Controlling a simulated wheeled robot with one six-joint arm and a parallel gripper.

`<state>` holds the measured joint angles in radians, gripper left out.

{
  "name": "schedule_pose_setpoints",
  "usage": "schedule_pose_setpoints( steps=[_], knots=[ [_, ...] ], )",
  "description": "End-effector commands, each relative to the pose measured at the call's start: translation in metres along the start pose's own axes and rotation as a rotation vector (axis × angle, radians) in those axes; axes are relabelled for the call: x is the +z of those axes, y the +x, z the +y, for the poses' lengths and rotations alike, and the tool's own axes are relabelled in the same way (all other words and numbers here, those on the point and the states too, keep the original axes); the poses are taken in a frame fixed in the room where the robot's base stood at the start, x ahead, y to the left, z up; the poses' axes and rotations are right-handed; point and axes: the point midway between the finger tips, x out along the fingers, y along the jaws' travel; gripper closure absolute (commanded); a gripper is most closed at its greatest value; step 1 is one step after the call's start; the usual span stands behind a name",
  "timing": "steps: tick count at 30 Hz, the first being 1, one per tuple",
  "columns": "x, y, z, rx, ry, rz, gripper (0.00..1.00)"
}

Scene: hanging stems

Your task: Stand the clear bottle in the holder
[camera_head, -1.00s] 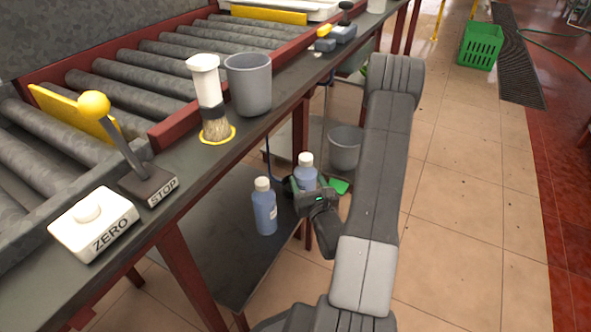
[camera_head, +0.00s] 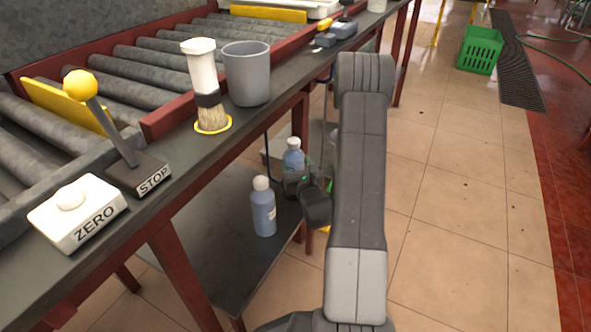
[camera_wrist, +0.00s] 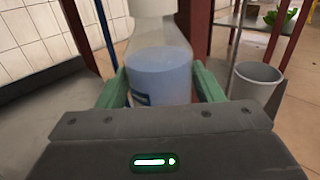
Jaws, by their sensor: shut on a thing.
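The clear bottle (camera_head: 293,160), with blue liquid inside and a white cap, is held upright in my gripper (camera_head: 292,182), beside the bench's edge and below its top. A grey cup (camera_head: 247,75) stands on the bench top and may be the holder; I cannot tell for sure.
A similar blue bottle (camera_head: 263,210) stands on the lower shelf (camera_head: 215,255), left of my gripper. A brush (camera_head: 207,85) stands on a yellow ring beside the cup. A lever (camera_head: 110,125) and a ZERO box (camera_head: 78,212) are nearer. A grey bin (camera_wrist: 257,86) is right of the held bottle.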

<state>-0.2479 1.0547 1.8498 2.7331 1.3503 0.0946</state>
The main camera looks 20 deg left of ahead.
Motion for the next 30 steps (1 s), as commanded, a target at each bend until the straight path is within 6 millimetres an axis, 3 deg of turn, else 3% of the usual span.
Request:
schedule_pose_setpoints(
  steps=[12,13,16,27,30],
  knots=[
    [-0.005,0.0,0.0,0.0,-0.002,-0.007,0.93],
    [-0.006,0.0,0.0,0.0,-0.001,-0.002,0.36],
    [-0.005,0.0,0.0,0.0,-0.001,-0.002,0.18],
    [-0.001,0.0,0.0,0.0,-0.001,-0.002,0.18],
    [-0.004,-0.015,-0.001,-0.002,0.0,0.002,0.18]
  ],
)
